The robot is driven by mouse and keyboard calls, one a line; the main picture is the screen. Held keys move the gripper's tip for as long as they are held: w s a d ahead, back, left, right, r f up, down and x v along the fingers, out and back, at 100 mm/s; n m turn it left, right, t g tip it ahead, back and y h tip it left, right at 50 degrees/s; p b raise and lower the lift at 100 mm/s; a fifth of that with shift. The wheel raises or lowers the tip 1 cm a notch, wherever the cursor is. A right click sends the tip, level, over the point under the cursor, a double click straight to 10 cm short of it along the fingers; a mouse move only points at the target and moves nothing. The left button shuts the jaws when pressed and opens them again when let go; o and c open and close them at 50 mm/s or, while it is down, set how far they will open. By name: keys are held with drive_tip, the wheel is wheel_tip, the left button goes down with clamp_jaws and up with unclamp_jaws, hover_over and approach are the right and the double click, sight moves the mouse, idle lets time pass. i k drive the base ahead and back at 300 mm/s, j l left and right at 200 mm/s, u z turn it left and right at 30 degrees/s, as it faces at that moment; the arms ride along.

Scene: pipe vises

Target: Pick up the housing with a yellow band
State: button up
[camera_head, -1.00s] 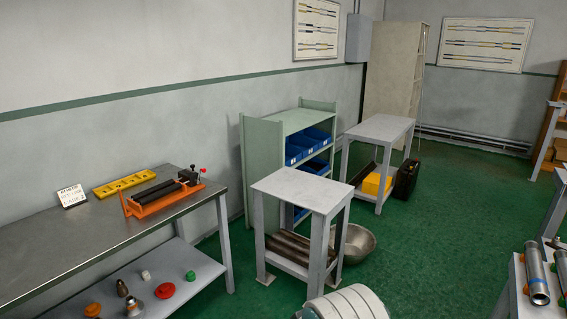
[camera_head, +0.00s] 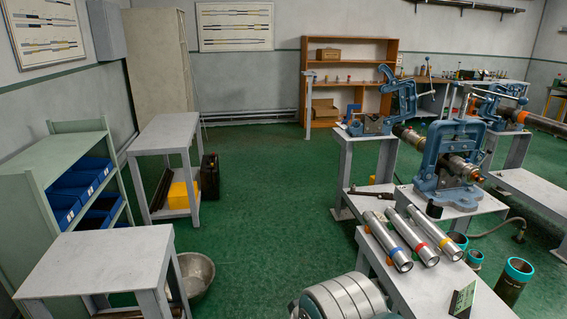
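Three silver metal tube housings lie side by side on a grey bench (camera_head: 425,296) at the lower right. The rightmost housing (camera_head: 427,226) has a yellow band near its front end. The middle housing (camera_head: 409,232) has a red band and the left housing (camera_head: 383,235) has a blue band. All three point toward me, with open ends at the front. Rounded grey parts of my own arm show at the bottom centre, left of the bench. My gripper does not show.
A small green sign (camera_head: 463,299) stands on the bench in front of the housings. Blue vises (camera_head: 451,160) stand behind it. Teal-rimmed pipes (camera_head: 515,281) stand on the floor to the right. Green floor (camera_head: 270,190) is clear in the middle.

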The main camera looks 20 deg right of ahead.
sight(444, 243)
drive_tip(key=i+l+z, duration=0.1)
drive_tip(key=i+z, duration=0.7)
drive_tip(key=i+j+z, duration=0.4)
drive_tip(key=i+z, duration=0.65)
drive_tip(key=z, duration=0.15)
drive_tip(key=i+j+z, duration=0.1)
drive_tip(key=i+z, duration=0.3)
drive_tip(key=i+j+z, duration=0.25)
drive_tip(key=z, duration=0.15)
